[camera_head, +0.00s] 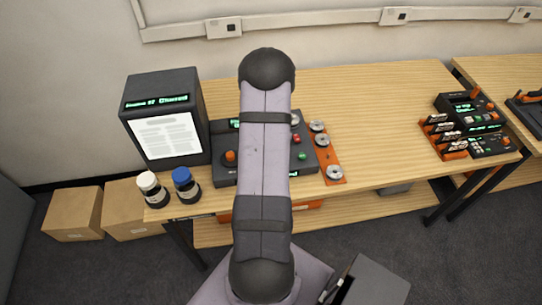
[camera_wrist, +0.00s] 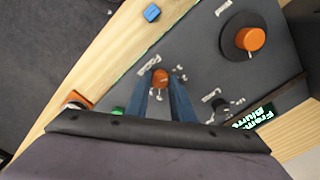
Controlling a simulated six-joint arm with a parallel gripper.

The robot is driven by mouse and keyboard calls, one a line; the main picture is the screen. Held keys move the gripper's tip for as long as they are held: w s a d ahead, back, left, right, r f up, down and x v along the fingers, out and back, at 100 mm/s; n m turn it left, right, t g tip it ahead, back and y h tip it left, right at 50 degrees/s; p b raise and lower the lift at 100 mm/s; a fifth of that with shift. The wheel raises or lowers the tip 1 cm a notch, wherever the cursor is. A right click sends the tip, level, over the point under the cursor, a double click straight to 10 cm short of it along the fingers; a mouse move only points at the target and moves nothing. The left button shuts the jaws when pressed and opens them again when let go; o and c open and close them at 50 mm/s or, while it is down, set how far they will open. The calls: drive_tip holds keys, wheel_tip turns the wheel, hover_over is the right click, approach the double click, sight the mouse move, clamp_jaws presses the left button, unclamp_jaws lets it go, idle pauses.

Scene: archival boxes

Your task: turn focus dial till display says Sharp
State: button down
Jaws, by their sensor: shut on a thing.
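In the wrist view, a small orange-red dial (camera_wrist: 160,77) stands on a dark grey console (camera_wrist: 205,55). My gripper (camera_wrist: 161,82) has its two blue fingers closed around this dial. A console display (camera_wrist: 250,118) shows green text that looks like "Fram… Blurr…", partly cut off. In the head view, my arm covers the middle of the console (camera_head: 222,178) and hides the gripper. A tall dark viewer (camera_head: 190,95) has a green text strip (camera_head: 157,102) above a lit page.
A larger orange knob (camera_wrist: 250,38) on a black base is on the console. White-capped (camera_head: 148,181) and blue-capped (camera_head: 183,177) bottles stand at the front left. Silver discs lie on an orange strip (camera_head: 331,172) at right.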

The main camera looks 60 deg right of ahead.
drive_tip(key=shift+m+b, duration=0.5)
drive_tip(key=shift+m, duration=1.7)
drive_tip(key=c, duration=1.5)
unclamp_jaws()
drive_tip(key=shift+c, duration=0.2)
drive_tip(key=shift+r+b, duration=1.15)
drive_tip(key=shift+r, duration=2.55)
